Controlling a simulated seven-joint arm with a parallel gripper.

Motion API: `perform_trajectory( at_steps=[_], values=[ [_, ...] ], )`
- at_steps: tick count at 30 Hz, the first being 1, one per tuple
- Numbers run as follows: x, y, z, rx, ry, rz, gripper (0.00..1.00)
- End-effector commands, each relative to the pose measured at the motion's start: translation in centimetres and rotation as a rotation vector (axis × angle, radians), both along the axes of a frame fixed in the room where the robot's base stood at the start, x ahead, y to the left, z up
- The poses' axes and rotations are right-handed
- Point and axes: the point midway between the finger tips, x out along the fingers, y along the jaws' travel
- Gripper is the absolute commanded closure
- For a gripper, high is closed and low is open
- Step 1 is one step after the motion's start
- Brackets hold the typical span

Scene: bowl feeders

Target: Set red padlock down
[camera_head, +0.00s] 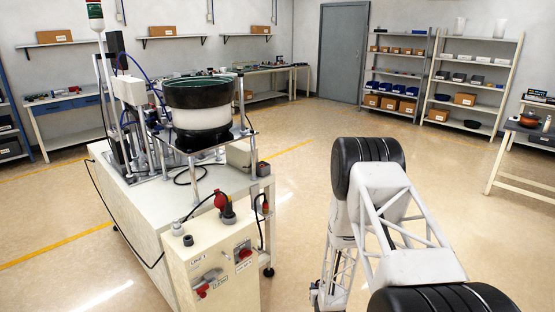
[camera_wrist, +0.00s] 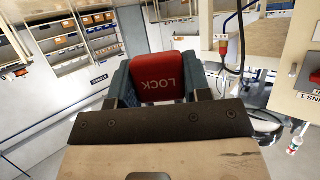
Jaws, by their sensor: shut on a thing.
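The red padlock (camera_wrist: 165,84), marked "LOCK", sits between the fingers of my gripper (camera_wrist: 162,78) in the wrist view. The two dark teal fingers press on its left and right sides, so my gripper is shut on it. The lettering appears upside down. The padlock's shackle cannot be made out. In the head view my arm is at the lower right, and the held padlock cannot be made out there.
In the head view, a pale machine cabinet (camera_head: 120,208) carries a bowl feeder (camera_head: 200,122). Its front panel (camera_head: 222,272) has red handles and switches, left of my arm. Shelving (camera_head: 472,80) stands at the back right. Open floor (camera_head: 300,215) lies between cabinet and arm.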

Motion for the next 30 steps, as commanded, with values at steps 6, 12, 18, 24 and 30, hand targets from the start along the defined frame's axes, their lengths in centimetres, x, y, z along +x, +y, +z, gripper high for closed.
perform_trajectory(
  at_steps=[6, 12, 18, 24, 30],
  values=[
    [-0.3, -1.0, -0.3, -0.004, 0.002, -0.050, 0.80],
    [-0.3, -1.0, -0.4, -0.005, 0.002, -0.053, 0.80],
    [-0.3, -0.9, -0.3, -0.004, 0.002, -0.050, 0.80],
    [0.2, 0.5, 0.9, -0.004, 0.001, -0.021, 0.80],
    [1.1, 4.2, 3.8, -0.003, -0.001, 0.054, 0.80]
  ],
)
